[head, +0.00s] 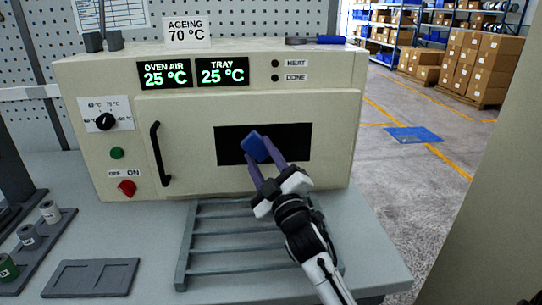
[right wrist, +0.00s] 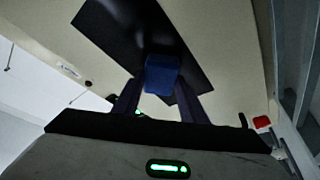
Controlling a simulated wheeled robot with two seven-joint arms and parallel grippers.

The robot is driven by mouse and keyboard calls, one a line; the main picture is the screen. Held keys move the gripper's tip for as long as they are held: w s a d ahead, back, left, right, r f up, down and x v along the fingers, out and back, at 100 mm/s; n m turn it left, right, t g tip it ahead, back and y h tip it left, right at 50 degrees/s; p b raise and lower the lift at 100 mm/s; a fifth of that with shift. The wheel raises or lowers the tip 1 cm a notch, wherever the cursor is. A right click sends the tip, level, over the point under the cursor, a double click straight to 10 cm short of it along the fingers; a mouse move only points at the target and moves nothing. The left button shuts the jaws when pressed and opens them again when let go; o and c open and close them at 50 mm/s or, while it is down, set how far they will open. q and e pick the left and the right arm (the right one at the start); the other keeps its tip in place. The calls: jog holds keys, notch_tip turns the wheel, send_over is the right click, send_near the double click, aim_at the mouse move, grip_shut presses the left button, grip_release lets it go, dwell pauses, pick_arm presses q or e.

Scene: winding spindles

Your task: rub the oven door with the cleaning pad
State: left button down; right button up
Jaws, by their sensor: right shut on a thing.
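The cream oven (head: 120,77) stands on the grey bench, with its door (head: 188,120) shut. The door has a dark window (head: 230,144) and a black handle (head: 158,154) at its left. My right gripper (head: 262,152) is shut on the blue cleaning pad (head: 254,147) and holds it in front of the window. In the right wrist view the pad (right wrist: 162,74) sits between the fingers, over the dark window (right wrist: 115,35). I cannot tell whether the pad touches the window. My left gripper is not in view.
A slatted rack (head: 235,245) lies on the bench in front of the oven, under my right arm. A grey tray (head: 92,278) and a holder with spools (head: 30,237) are at the left.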

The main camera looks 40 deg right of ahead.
jog(key=shift+w+a, duration=0.1)
jog(key=shift+a, duration=0.1)
jog(key=s+a, duration=0.3)
jog(key=s, duration=0.2)
jog(key=shift+p, duration=0.35)
jog(key=shift+s+a, duration=0.1)
jog(key=shift+s, duration=0.05)
